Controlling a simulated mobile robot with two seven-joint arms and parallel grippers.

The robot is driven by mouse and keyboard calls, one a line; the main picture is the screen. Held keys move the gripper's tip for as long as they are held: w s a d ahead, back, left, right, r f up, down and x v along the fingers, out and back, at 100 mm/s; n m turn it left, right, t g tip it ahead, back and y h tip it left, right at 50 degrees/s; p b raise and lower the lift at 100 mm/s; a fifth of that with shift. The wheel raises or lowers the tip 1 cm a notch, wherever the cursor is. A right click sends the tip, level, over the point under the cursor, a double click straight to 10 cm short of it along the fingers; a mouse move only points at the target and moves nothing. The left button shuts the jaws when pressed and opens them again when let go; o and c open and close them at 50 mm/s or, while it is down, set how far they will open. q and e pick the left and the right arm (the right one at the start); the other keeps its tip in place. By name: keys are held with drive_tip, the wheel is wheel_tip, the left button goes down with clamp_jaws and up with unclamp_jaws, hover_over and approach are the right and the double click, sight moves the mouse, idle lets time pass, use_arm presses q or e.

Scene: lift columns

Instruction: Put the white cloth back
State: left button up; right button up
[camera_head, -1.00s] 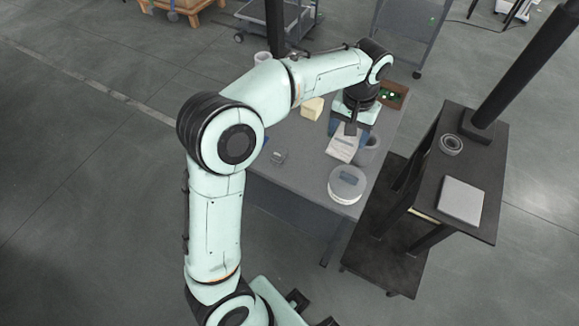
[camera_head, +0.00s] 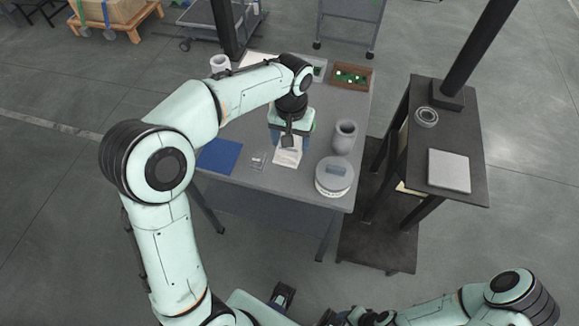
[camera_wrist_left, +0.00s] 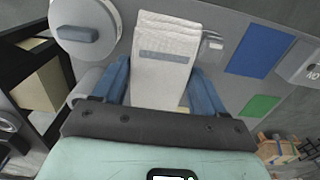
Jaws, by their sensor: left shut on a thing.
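The white cloth (camera_head: 287,156), a folded stack with a grey-blue band (camera_wrist_left: 164,57), is at the near middle of the grey table (camera_head: 268,181). My left gripper (camera_head: 289,139) is over its far end. In the wrist view the blue fingers of my left gripper (camera_wrist_left: 163,88) are shut on the cloth's sides. Whether the cloth touches the table is hard to tell. A blue mat (camera_head: 220,157) lies left of the cloth.
A round white container (camera_head: 334,182) with a grey block on top and a grey vase (camera_head: 344,139) stand right of the cloth. A small clear item (camera_head: 258,161) lies left. A brown tray (camera_head: 351,76) is at the back right. A dark stand (camera_head: 440,125) is beyond the right edge.

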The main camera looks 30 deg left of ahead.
use_arm(q)
wheel_tip(320, 180, down, 13)
drive_tip(key=shift+r+b, duration=0.15)
drive_tip(key=shift+b, duration=0.4)
drive_tip(key=o, duration=1)
drive_tip(key=shift+r, duration=0.3)
wheel_tip(320, 180, up, 12)
drive_tip(key=shift+f+p, duration=0.2)
drive_tip(key=shift+p, duration=0.45)
